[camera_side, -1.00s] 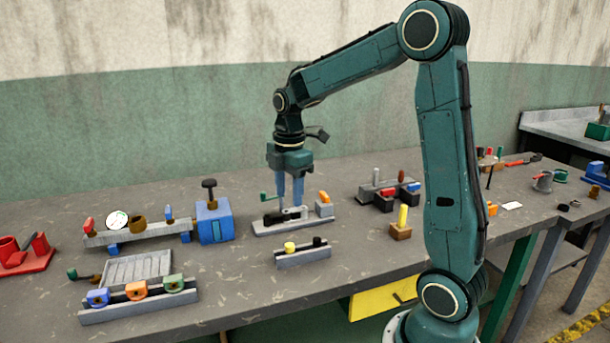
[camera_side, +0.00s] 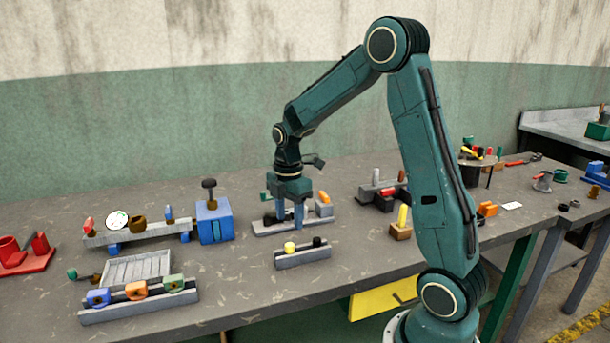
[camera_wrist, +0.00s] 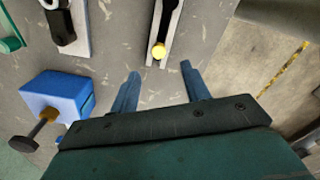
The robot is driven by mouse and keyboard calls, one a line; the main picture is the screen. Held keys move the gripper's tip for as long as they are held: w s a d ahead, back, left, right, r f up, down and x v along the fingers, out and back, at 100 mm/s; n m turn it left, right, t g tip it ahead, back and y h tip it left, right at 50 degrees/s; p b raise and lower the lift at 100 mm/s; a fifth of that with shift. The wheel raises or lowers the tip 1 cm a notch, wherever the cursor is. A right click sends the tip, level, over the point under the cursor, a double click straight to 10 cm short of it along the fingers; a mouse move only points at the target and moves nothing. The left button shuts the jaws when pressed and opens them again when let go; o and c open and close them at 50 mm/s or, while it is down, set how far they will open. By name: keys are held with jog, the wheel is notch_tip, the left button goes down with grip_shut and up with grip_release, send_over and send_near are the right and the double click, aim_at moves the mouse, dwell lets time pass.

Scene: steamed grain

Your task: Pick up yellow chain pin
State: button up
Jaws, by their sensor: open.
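A small yellow pin (camera_side: 290,247) with a round head stands in a low grey slotted rail (camera_side: 303,260) near the table's front, beside a black pin (camera_side: 316,242). In the wrist view the yellow pin (camera_wrist: 159,51) lies just beyond the fingertips, near the middle of the gap between them. My gripper (camera_side: 289,226) points down, open and empty, above and slightly behind the rail. Its two blue fingers (camera_wrist: 160,69) are spread, with no contact on the pin visible.
Behind my fingers is a grey fixture (camera_side: 265,228) with an orange part (camera_side: 324,197). A blue box (camera_side: 214,222) with a black knob stands left. A yellow peg in a wooden block (camera_side: 400,231) stands right. The table in front of the rail is clear.

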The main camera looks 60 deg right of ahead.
aim_at(290, 245)
jog(key=shift+f, duration=1.3)
jog(key=shift+f, duration=2.55)
jog(key=shift+w, duration=0.1)
grip_shut()
jog(key=shift+r, duration=0.15)
notch_tip(290, 245, up, 20)
